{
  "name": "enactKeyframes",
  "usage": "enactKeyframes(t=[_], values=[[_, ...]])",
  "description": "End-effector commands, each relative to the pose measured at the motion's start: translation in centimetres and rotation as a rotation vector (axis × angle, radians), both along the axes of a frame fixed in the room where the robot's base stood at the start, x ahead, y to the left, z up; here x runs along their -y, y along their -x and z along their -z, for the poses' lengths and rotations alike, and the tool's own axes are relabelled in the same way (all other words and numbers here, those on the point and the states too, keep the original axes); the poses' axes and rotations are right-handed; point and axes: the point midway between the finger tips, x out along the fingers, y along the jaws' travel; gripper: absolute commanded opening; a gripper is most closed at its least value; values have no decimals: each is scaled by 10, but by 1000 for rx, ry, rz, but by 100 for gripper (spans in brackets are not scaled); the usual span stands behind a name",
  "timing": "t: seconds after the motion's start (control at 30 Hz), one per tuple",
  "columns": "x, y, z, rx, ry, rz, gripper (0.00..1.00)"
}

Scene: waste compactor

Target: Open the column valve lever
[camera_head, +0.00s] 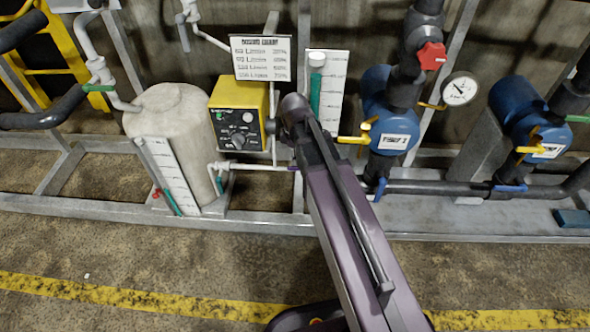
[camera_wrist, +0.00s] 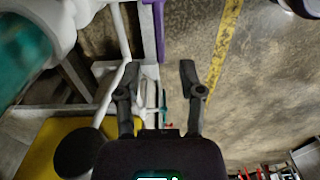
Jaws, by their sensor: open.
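A purple lever (camera_wrist: 159,32) shows in the wrist view, hanging from a white pipe fitting (camera_wrist: 112,2) at the top. It looks like the column valve lever. My gripper (camera_wrist: 159,72) is open and empty. The lever's lower end shows close to the gap between the fingertips, and I see no contact. The depth between them is hard to judge. In the head view, the column with its teal tube (camera_head: 315,92) and white scale stands just behind my arm. My arm hides the gripper and most of the lever there.
A yellow control box (camera_head: 238,115) and a pale tank (camera_head: 172,125) stand left of my arm. A blue pump (camera_head: 392,125) with a yellow lever (camera_head: 354,139) stands right. A metal frame rail (camera_head: 110,214) runs along the front. The floor before it is clear.

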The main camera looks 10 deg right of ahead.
Motion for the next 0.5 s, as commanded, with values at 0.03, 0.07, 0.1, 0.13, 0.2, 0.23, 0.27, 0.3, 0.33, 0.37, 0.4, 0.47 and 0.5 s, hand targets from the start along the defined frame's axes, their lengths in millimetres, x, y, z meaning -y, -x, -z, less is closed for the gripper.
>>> enactKeyframes(t=[0.03, 0.07, 0.1, 0.13, 0.2, 0.23, 0.27, 0.3, 0.33, 0.37, 0.4, 0.47, 0.5], values=[[0, 0, 8, 0, 0, 0, 50], [0, 0, 10, 0, 0, 0, 50], [0, 0, 13, 0, 0, 0, 50], [0, 0, 16, 0, 0, 0, 50], [0, 0, 21, 0, 0, 0, 50], [0, 0, 23, 0, 0, 0, 50], [0, 0, 26, 0, 0, 0, 50], [0, 0, 29, 0, 0, 0, 50], [0, 0, 31, 0, 0, 0, 50], [0, 0, 33, 0, 0, 0, 50], [0, 0, 36, 0, 0, 0, 50], [0, 0, 39, 0, 0, 0, 50], [0, 0, 41, 0, 0, 0, 50]])
